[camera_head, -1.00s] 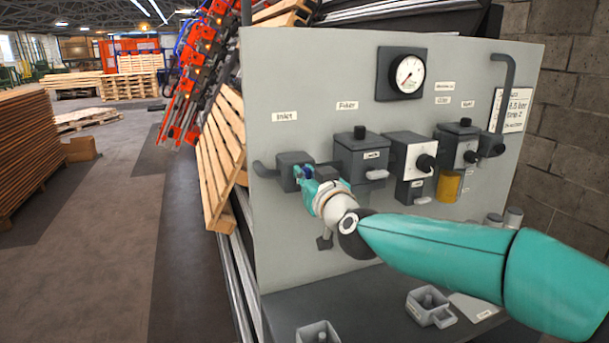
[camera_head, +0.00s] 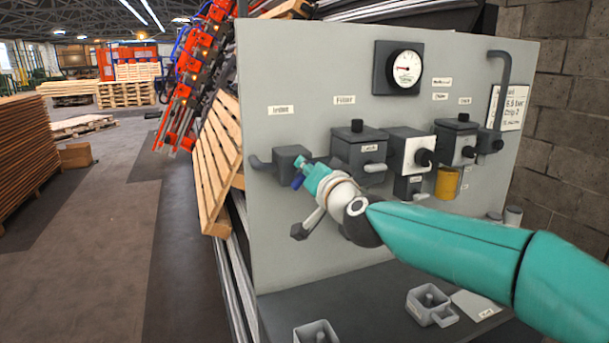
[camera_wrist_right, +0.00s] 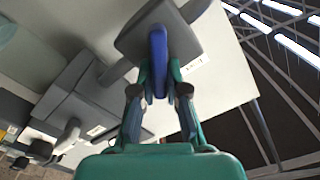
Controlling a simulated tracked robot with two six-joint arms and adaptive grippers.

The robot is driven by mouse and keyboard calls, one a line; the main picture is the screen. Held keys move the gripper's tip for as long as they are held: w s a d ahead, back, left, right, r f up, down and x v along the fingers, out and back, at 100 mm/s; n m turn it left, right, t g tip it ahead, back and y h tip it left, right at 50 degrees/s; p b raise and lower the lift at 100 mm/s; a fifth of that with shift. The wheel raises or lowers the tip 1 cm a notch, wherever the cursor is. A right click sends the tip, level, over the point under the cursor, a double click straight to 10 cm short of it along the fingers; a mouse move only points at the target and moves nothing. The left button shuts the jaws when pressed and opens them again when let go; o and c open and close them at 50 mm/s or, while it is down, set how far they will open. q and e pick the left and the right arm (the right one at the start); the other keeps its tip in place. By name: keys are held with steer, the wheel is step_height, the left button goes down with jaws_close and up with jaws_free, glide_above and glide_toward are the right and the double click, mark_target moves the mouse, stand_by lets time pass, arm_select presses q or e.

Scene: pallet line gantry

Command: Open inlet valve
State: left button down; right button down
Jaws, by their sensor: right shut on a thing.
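The inlet valve (camera_head: 289,158) is a dark grey block at the left of the grey panel (camera_head: 330,240), below a small white label (camera_head: 281,110). Its blue handle (camera_head: 298,181) shows at the block's front right. My right gripper (camera_head: 302,168), teal-fingered, is at the valve and partly hides it. In the right wrist view, the blue handle (camera_wrist_right: 157,62) lies between the two fingers of the gripper (camera_wrist_right: 160,78), which are shut on it. The valve body (camera_wrist_right: 135,38) is just beyond the fingertips. My left gripper is not in view.
A filter block (camera_head: 358,150), a regulator with a white face (camera_head: 409,150) and other grey blocks stand to the right. A pressure gauge (camera_head: 404,69) is above. A dark shelf (camera_head: 370,300) with small grey holders is below. Wooden pallets (camera_head: 217,170) lean at the left.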

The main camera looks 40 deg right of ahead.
steer(key=m, duration=0.2)
steer(key=m+b, duration=0.1)
steer(key=f+m+b, duration=0.1)
steer(key=m, duration=0.1)
steer(key=shift+s+d+f+m, duration=0.1)
steer(key=shift+d+m, duration=0.2)
steer(key=m+b, duration=0.1)
steer(key=m, duration=0.1)
steer(key=m+b, duration=0.1)
steer(key=m, duration=0.1)
steer(key=shift+f+m, duration=0.35)
steer(key=shift+m, duration=0.05)
steer(key=shift+f, duration=0.1)
steer(key=c, duration=1.2)
jaws_free()
steer(key=shift+d, duration=0.15)
steer(key=v, duration=1.2)
